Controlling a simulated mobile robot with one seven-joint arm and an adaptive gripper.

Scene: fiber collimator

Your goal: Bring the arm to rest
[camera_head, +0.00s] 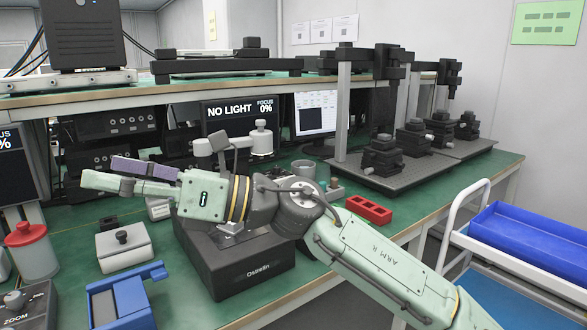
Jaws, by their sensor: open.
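My arm (375,260) reaches in from the lower right over the green bench, above a black box labelled Ostrelin (270,283). My gripper (101,172) points left and is open. Its pale green finger and a purple-grey piece beside it show at the left, and I see nothing held between them. The gripper appears raised above the bench top. The arm hides part of the black box and of the bench behind it.
A blue holder (120,303), a white box with a black knob (123,246) and a red-lidded jar (31,250) stand at left. A red block (368,209) lies right of the arm. A monitor (238,116) reads NO LIGHT. A cart with a blue tray (535,242) stands right.

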